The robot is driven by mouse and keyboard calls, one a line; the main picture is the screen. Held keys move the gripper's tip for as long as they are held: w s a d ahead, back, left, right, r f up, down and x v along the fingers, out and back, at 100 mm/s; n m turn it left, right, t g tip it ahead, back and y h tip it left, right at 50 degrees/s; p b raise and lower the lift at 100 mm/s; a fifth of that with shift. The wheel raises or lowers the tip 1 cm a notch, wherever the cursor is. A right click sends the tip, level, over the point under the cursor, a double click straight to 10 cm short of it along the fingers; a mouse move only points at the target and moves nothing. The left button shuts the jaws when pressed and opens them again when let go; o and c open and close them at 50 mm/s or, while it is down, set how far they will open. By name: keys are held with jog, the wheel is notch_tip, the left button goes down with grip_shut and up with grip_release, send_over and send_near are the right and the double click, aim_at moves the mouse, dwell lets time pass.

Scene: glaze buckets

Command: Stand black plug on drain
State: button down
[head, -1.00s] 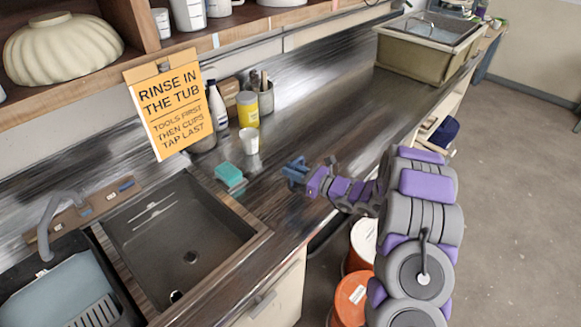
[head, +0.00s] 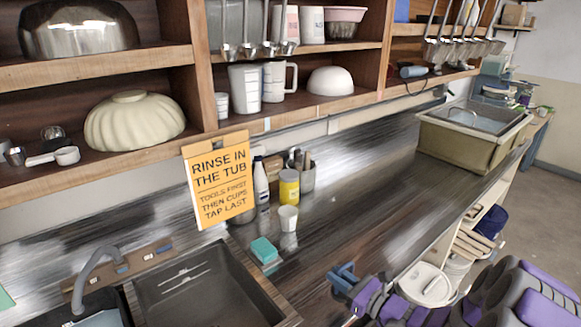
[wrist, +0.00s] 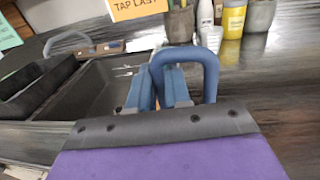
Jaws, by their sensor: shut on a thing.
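My gripper (head: 342,275) is over the counter, right of the sink (head: 272,308). In the wrist view the blue fingers (wrist: 160,85) are close together, with a blue loop (wrist: 212,62) beside them. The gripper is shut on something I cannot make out. No black plug can be made out now. The sink also shows in the wrist view (wrist: 97,86), behind and left of the fingers. The lower frame edge cuts off the sink in the head view, and no drain shows in either current view.
An orange sign (head: 218,180) hangs above. A tap (head: 90,265) rises left.

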jog(key=w+r+m+t+h, duration=0.2)
jog(key=w+r+h, duration=0.1)
jog(key=r, duration=0.4)
jog(key=w+a+r+m+t+h, duration=0.1)
jog(key=w+r+m+t+h, duration=0.1)
jog(key=r, duration=0.6)
jog(key=shift+w+a+m+h, duration=0.15)
jog(key=shift+w+m+h, duration=0.45)
jog(key=shift+h, duration=0.4)
